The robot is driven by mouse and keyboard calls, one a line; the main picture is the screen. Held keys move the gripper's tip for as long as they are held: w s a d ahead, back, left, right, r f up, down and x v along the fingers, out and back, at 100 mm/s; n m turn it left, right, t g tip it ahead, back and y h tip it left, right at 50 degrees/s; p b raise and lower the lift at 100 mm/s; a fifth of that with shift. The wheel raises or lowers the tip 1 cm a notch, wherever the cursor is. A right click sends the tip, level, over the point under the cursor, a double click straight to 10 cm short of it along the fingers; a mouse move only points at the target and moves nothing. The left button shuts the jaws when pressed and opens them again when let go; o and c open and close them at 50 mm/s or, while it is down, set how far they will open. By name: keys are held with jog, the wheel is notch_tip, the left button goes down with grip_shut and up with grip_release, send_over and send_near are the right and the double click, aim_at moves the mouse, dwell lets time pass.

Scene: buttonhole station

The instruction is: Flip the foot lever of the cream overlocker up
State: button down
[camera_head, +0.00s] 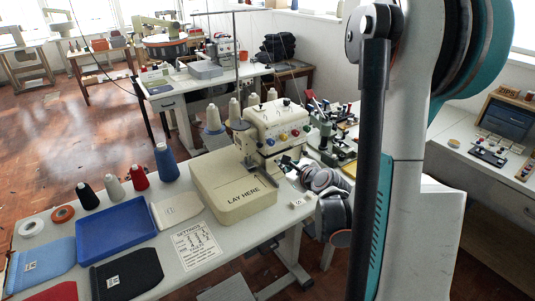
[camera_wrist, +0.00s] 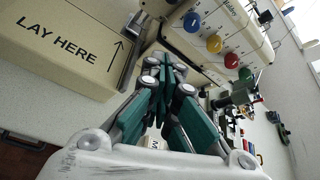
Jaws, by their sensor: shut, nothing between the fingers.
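The cream overlocker (camera_head: 280,126) stands on the white table, with colored dials on its front and a bed (camera_head: 232,190) marked "LAY HERE". In the wrist view its dial front (camera_wrist: 213,38) is at upper right and the bed (camera_wrist: 62,48) at upper left. My gripper (camera_wrist: 166,64) is shut and empty, its tips close to the machine between the bed and the dial front. I cannot tell whether they touch it. In the head view my gripper is at the machine's right side, dark and small. I cannot make out the foot lever; the fingers may cover it.
A blue tray (camera_head: 117,231), thread cones (camera_head: 166,162), a settings card (camera_head: 196,246) and folded cloth pieces (camera_head: 128,275) lie left of the machine. Thread cones on a stand (camera_head: 214,118) rise behind it. A green and black device (camera_head: 338,148) stands to its right.

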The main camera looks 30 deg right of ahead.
jog(key=b+x, duration=0.3)
jog(key=x, duration=0.7)
jog(key=r, duration=0.1)
jog(key=a+r, duration=0.2)
jog(key=shift+w+r, duration=0.25)
jog(key=shift+r, duration=0.05)
jog(key=shift+r, duration=0.1)
jog(key=shift+s+r+g+p, duration=0.1)
jog(key=shift+r+g+p, duration=0.25)
jog(key=shift+p, duration=0.3)
